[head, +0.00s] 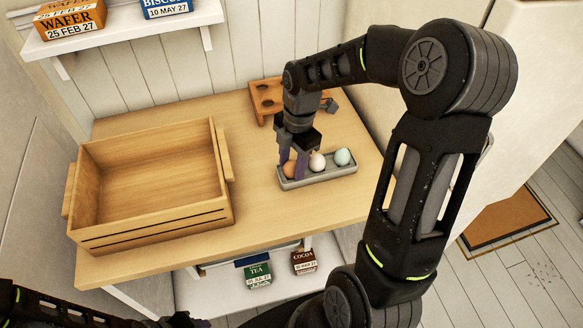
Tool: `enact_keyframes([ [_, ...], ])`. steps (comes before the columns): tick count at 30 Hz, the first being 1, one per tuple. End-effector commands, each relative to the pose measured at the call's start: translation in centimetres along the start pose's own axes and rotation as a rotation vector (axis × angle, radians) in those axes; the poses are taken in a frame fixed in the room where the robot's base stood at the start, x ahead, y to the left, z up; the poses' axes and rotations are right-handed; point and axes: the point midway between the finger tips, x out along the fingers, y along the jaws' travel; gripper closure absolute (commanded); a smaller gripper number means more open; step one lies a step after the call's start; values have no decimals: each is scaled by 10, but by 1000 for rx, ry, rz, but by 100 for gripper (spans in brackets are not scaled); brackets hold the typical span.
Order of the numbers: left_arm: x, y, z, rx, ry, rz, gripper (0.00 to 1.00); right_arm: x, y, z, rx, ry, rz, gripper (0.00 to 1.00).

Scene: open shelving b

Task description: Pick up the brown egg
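The brown egg (289,169) sits at the left end of a grey egg tray (318,180) on the wooden table. A white egg (317,161) is in the middle and a pale blue egg (342,157) at the right end. My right gripper (294,170) points down over the left end, its purple fingers apart on either side of the brown egg. The fingers partly hide it, and I cannot tell whether they press on it. My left gripper (182,320) is at the bottom edge, mostly cut off.
A wooden crate (150,222), seemingly empty, stands on the table's left. A wooden block with holes (266,98) is behind my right gripper. Tea (258,275) and cocoa (304,262) boxes are on the lower shelf, wafer (70,18) and biscuit boxes (166,8) on the wall shelf.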

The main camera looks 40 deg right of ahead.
Motion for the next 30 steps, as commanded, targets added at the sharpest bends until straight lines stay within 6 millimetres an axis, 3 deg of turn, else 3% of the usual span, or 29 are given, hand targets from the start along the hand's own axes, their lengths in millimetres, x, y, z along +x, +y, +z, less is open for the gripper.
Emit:
enact_keyframes([
  [7, 0, 0, 0, 0, 0, 0, 64, 0, 0, 0, 0, 0, 0, 76],
  [17, 1, 0, 0, 0, 0, 0, 64, -6, 1, 0, 0, -1, 3, 76],
  [30, 6, -2, 0, 0, 0, 0, 64, -81, 1, -10, -1, -1, 5, 76],
])
